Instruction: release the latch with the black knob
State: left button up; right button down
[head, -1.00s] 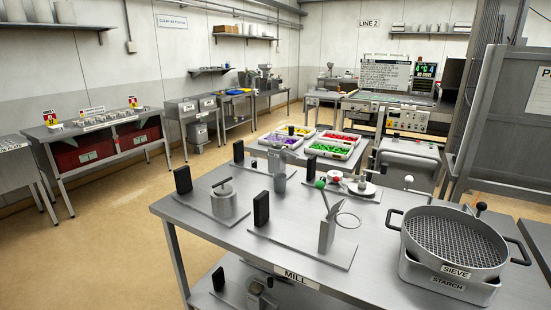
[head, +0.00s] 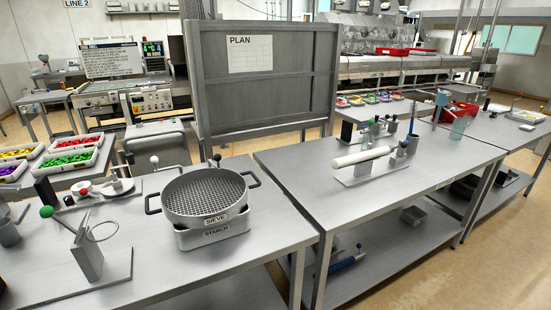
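A small black knob (head: 217,158) shows just behind the back rim of the round sieve (head: 203,193). What it is fixed to is mostly hidden by the sieve, so I cannot tell how its latch is set. A white knob (head: 154,160) on a bent lever stands at the sieve's back left. Neither of my grippers shows in the head view.
The bench (head: 175,271) is bare in front of the sieve. A fixture with a green knob (head: 47,211) stands to the left. A second bench (head: 320,215) to the right carries a white roller (head: 361,157). A PLAN board (head: 262,95) stands behind.

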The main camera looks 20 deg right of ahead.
aim_at(217, 157)
jog(key=z, duration=0.15)
jog(key=k, duration=1.35)
jog(key=u, duration=0.6)
jog(key=i, duration=0.65)
jog(key=u, duration=0.75)
jog(key=i, duration=0.9)
jog(key=z, duration=0.75)
jog(key=i, duration=0.6)
jog(key=z, duration=0.5)
